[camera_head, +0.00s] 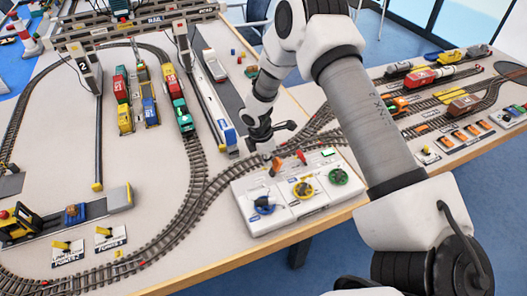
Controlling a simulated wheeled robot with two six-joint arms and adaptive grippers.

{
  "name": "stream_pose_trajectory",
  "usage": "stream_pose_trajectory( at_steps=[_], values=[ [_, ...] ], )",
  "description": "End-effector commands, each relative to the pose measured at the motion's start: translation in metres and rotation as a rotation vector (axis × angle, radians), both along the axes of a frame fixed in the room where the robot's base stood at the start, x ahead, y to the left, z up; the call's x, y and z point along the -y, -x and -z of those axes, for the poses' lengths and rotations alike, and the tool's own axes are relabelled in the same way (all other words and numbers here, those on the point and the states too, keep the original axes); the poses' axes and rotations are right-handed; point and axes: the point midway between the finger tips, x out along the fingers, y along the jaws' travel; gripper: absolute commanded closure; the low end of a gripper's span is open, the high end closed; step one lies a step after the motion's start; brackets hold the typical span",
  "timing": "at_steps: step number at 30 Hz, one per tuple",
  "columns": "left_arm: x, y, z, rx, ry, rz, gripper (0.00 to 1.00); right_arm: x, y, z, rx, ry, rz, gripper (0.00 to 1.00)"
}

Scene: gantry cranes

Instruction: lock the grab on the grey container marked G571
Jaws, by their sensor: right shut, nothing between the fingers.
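My right gripper (264,138) is shut and empty, just above the far left edge of a white control panel (262,222). A gantry crane marked 2 (86,72) stands at the upper left. I cannot make out a grey container marked G571 or the grab; the labels are too small. My left gripper is not in view.
Yellow, red, blue and green containers and wagons (183,117) stand on tracks left of the panel. More trains (430,77) stand at the right. My right arm covers the middle right.

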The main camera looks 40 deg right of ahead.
Motion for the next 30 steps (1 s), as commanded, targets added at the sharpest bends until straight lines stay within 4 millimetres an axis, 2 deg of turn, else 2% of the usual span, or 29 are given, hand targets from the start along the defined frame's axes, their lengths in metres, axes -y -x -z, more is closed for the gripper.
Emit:
stream_pose_trajectory(
  at_steps=[5,13,24,30],
  values=[
    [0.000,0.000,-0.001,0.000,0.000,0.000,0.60,0.000,0.000,-0.002,0.000,0.001,0.000,1.00],
    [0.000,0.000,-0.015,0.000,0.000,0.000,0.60,0.000,0.000,-0.016,-0.001,0.002,0.000,1.00],
    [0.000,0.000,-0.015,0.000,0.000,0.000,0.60,-0.001,0.000,-0.016,-0.001,0.002,0.000,1.00],
    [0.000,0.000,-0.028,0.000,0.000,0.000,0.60,-0.013,0.001,-0.028,-0.002,0.003,0.001,1.00]
  ],
)
